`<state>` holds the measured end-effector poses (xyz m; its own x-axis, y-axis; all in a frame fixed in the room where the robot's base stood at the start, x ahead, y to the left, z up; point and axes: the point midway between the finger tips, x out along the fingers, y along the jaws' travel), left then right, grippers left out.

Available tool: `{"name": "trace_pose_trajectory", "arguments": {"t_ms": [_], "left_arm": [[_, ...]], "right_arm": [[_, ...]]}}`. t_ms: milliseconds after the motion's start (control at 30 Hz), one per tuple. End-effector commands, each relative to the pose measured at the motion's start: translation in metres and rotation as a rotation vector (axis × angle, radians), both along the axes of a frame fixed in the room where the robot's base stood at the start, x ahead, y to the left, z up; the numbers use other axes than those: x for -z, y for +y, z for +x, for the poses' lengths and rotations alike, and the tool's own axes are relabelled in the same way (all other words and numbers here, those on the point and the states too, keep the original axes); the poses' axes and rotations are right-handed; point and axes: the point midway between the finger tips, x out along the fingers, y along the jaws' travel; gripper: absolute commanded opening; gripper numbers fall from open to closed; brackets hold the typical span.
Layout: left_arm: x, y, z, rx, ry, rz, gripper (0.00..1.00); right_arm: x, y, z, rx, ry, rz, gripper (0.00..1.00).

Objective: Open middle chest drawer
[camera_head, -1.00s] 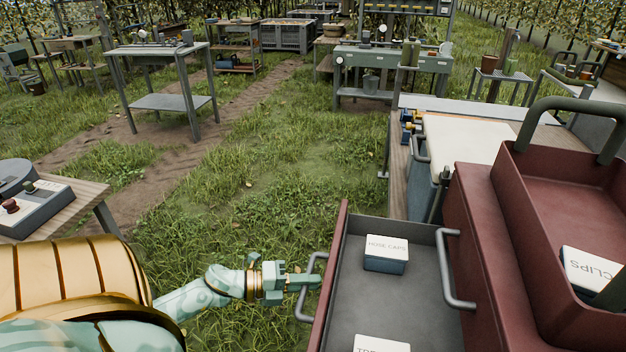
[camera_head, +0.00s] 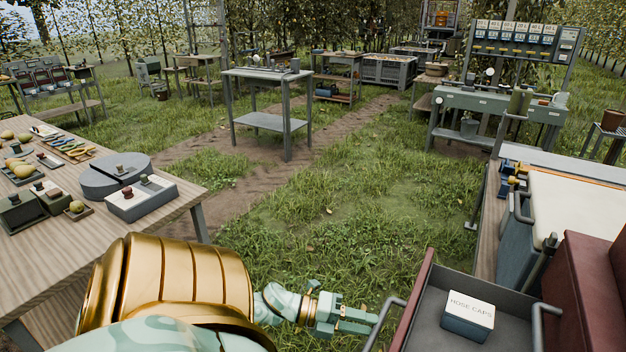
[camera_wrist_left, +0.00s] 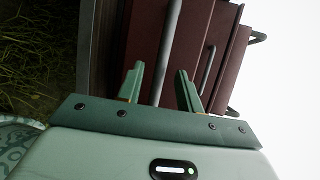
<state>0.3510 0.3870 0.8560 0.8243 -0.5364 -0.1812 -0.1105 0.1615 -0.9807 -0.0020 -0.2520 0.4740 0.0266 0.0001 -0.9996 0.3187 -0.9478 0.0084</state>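The dark red chest (camera_head: 590,290) stands at the right edge. One of its drawers (camera_head: 425,322) is pulled out toward the left, below a closed front with a grey handle (camera_head: 541,322). The open drawer's grey handle (camera_head: 384,326) is on its left side. My left gripper (camera_head: 372,320) is just left of this handle, its fingertips close to the bar. My right gripper is out of view.
A white-topped HOSE CAPS box (camera_head: 468,315) lies in the open drawer. A wooden table (camera_head: 100,215) with a grey turntable (camera_head: 115,173) and pears stands at the left. Grass between table and chest is clear. A bench (camera_head: 490,225) stands behind the chest.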

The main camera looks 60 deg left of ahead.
Motion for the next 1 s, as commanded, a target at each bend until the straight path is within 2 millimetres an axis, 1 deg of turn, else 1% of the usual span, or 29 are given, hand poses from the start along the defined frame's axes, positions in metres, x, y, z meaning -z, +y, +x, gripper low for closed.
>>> {"name": "trace_pose_trajectory", "arguments": {"t_ms": [33, 200, 300, 433, 600, 1000], "left_arm": [[-0.002, 0.007, -0.012, -0.002, 0.005, 0.002, 0.36], [-0.011, 0.033, -0.052, -0.002, 0.004, 0.001, 0.36], [-0.016, 0.046, -0.071, 0.0, 0.004, 0.001, 0.36], [-0.02, 0.059, -0.09, 0.0, 0.003, 0.001, 0.36], [-0.022, 0.066, -0.102, 0.0, 0.0, 0.001, 0.36], [-0.023, 0.067, -0.103, 0.0, -0.001, 0.001, 0.36]], "right_arm": [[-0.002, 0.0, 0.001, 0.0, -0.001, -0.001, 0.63], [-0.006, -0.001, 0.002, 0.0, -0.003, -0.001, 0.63], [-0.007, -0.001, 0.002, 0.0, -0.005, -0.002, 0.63], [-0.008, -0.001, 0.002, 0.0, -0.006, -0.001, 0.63], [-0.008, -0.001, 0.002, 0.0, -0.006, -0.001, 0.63], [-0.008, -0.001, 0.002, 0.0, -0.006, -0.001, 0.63]]}}
